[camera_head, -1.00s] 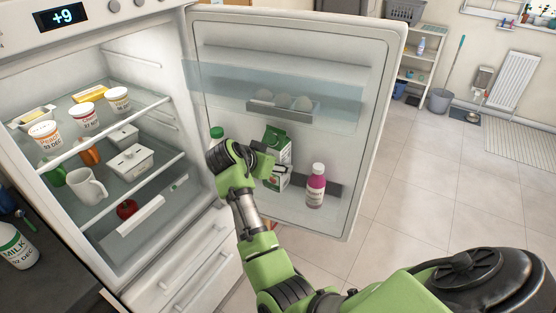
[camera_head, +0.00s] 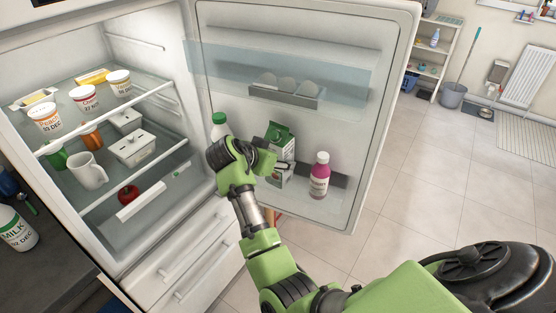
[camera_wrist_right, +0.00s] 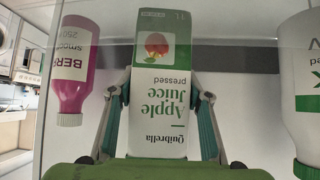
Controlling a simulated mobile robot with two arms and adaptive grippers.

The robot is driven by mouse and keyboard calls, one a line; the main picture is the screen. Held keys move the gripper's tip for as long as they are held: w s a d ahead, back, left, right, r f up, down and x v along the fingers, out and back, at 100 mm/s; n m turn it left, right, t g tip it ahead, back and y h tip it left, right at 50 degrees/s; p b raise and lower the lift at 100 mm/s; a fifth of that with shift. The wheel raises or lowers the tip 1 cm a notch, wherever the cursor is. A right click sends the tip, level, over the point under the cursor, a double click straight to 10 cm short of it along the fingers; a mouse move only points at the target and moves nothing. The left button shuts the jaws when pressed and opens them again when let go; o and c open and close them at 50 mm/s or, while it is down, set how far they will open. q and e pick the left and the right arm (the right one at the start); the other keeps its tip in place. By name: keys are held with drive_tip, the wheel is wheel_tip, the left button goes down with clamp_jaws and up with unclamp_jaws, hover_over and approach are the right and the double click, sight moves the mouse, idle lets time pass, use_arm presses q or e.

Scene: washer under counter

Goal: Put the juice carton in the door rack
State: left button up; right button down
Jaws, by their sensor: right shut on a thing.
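The juice carton (camera_head: 281,137), green and white, stands roughly upright at the lower door rack (camera_head: 334,178) of the open fridge door. In the right wrist view it appears upside down, with "Apple Juice" print (camera_wrist_right: 158,110). My right gripper (camera_head: 274,164) reaches in from the front and is shut on the carton, one finger on each side in the right wrist view (camera_wrist_right: 160,95). The arm hides part of the carton in the head view. Whether its base touches the rack floor, I cannot tell. My left gripper is not in view.
A pink smoothie bottle (camera_head: 319,177) stands right of the carton in the rack. A white bottle with a green cap (camera_head: 220,126) stands left of it. An egg tray (camera_head: 283,92) sits above on the door. Fridge shelves (camera_head: 150,158) hold cups and tubs.

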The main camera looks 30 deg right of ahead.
sight(275, 133)
drive_tip(key=shift+f, duration=0.15)
drive_tip(key=c, duration=1)
unclamp_jaws()
drive_tip(key=shift+s+f, duration=0.1)
drive_tip(key=shift+f, duration=0.15)
drive_tip(key=shift+r, duration=0.35)
wheel_tip(275, 133, up, 10)
drive_tip(key=shift+f, duration=0.15)
